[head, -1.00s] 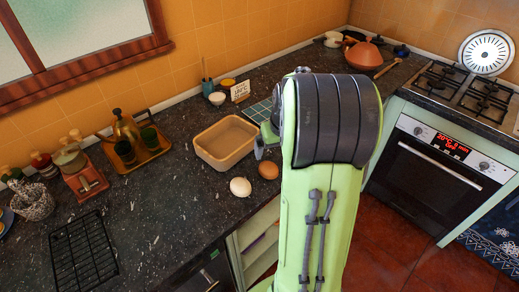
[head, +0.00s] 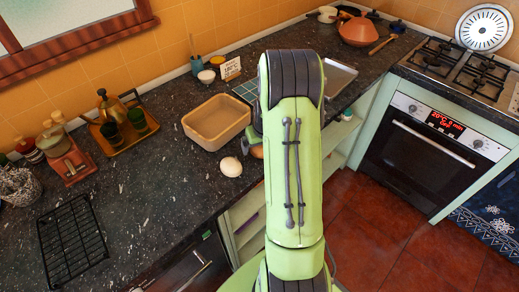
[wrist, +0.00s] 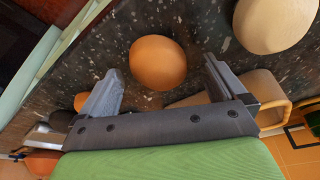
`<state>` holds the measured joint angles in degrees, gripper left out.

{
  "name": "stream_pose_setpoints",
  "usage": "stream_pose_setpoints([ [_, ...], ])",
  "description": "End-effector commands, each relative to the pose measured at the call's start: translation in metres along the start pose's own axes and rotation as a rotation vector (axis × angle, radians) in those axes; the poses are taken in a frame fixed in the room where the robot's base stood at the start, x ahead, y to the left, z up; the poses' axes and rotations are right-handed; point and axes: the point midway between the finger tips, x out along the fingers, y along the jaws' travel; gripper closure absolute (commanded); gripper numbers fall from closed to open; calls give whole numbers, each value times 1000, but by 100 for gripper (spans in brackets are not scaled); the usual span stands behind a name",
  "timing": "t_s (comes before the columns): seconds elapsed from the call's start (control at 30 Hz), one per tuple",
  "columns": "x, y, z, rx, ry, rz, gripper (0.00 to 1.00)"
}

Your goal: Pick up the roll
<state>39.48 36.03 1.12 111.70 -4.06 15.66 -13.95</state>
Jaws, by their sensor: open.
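The roll, a smooth orange-brown round (wrist: 157,62), lies on the dark speckled counter in the wrist view. In the head view only a sliver of the roll (head: 257,152) shows beside my arm, which hides the rest. My gripper (wrist: 163,68) is open and empty. In the wrist view the roll appears between its two spread fingers and a little beyond them. I cannot tell the exact gap. A larger cream-coloured round (head: 231,167) lies just left of the roll in the head view, and it also shows in the wrist view (wrist: 275,22).
A tan rectangular bin (head: 216,122) stands behind the rounds. A metal tray (head: 340,78) lies right of my arm. A black wire rack (head: 72,243) lies at the left. The counter's front edge is close to the roll.

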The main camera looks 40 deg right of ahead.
Motion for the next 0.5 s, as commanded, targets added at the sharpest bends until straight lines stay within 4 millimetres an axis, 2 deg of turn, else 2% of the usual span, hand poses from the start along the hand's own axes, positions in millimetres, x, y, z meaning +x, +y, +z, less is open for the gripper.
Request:
stream_pose_setpoints([
  [0.07,7,0,0,0,-1,-1,2],
  [0.27,8,0,0,0,0,0,2],
  [0.5,7,0,0,0,0,0,37],
])
